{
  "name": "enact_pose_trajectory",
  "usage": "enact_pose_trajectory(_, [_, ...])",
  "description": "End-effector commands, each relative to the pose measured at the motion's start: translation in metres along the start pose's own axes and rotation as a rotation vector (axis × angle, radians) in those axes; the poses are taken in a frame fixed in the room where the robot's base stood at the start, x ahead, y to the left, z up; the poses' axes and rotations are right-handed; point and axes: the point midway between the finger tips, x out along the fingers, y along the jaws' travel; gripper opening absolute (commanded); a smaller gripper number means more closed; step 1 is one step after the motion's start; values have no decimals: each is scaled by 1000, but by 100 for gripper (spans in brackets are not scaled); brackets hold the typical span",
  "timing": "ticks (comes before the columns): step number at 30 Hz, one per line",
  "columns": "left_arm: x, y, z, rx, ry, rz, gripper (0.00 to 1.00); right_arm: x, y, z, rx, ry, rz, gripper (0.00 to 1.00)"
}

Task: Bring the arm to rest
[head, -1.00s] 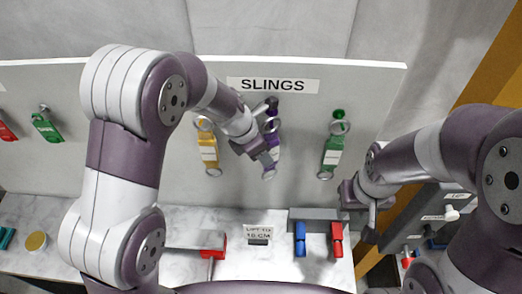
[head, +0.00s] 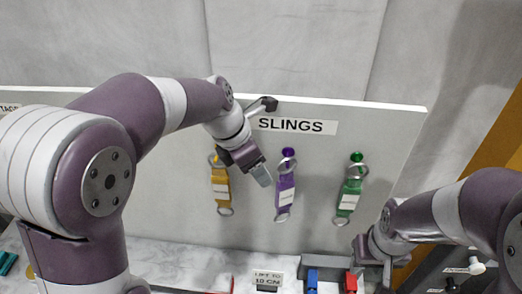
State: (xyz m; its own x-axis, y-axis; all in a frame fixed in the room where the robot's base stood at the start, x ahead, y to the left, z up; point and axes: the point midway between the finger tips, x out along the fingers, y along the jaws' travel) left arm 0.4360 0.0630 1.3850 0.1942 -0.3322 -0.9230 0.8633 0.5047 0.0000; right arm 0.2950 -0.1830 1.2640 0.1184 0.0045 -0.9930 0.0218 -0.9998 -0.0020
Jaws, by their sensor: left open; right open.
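My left arm reaches in from the left, and its gripper (head: 258,171) is in front of the white board, between the yellow sling and the purple sling. Its jaws are open and hold nothing. My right gripper (head: 372,258) is at the lower right, beside the board's right end, with open jaws and nothing seen in them. The yellow sling (head: 221,187), purple sling (head: 285,192) and green sling (head: 349,191) hang on the board under the SLINGS label (head: 298,125). My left arm hides the board's left part.
The white board (head: 320,225) stands upright behind a marble-look counter (head: 190,274). A blue piece (head: 312,279) and a red piece (head: 351,281) sit at a grey holder (head: 325,263). A small LIFT TO 10 CM sign (head: 267,279) stands left of them.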

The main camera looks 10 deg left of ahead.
Motion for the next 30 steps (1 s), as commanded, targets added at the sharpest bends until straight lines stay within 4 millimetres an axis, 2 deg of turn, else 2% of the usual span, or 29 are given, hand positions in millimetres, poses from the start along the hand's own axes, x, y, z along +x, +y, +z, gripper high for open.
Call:
enact_pose_trajectory(3, [-2, 0, 0, 14, 0, -1, 57, 0, 0, 0, 0, 0, 0, 43])
enact_pose_trajectory(5, [-2, 1, 1, 85, -2, 5, 57, 0, 0, 0, 0, 0, 0, 43])
enact_pose_trajectory(8, [3, 7, -5, 404, 18, 40, 57, 0, 0, 0, 0, 0, 0, 43])
enact_pose_trajectory(9, [10, 7, -16, 597, 48, 46, 57, 0, 0, 0, 0, 0, 0, 43])
enact_pose_trajectory(11, [32, 4, -45, 928, 112, 37, 57, 12, 0, 1, 0, 1, 0, 43])
enact_pose_trajectory(12, [53, 0, -71, 1156, 158, 17, 57, 26, 0, 3, 0, 1, 0, 43])
enact_pose_trajectory(14, [85, -8, -114, 1494, 223, -37, 57, 52, 0, 6, 0, 0, 0, 43])
enact_pose_trajectory(15, [109, -16, -146, 1710, 258, -89, 57, 73, 0, 9, 0, 0, 0, 43])
enact_pose_trajectory(18, [157, -40, -216, 2088, 298, -223, 57, 118, 0, 14, 0, -1, 0, 43])
enact_pose_trajectory(21, [186, -60, -259, 2149, 298, -295, 57, 149, 0, 18, 0, -1, 0, 43])
enact_pose_trajectory(22, [190, -63, -265, 2142, 296, -302, 57, 154, 0, 18, 0, -1, 0, 43])
enact_pose_trajectory(25, [193, -61, -270, 2125, 302, -294, 57, 160, 0, 19, 0, 0, 0, 43])
enact_pose_trajectory(30, [188, -61, -268, 2119, 302, -293, 57, 155, 0, 18, 0, 1, 0, 43])
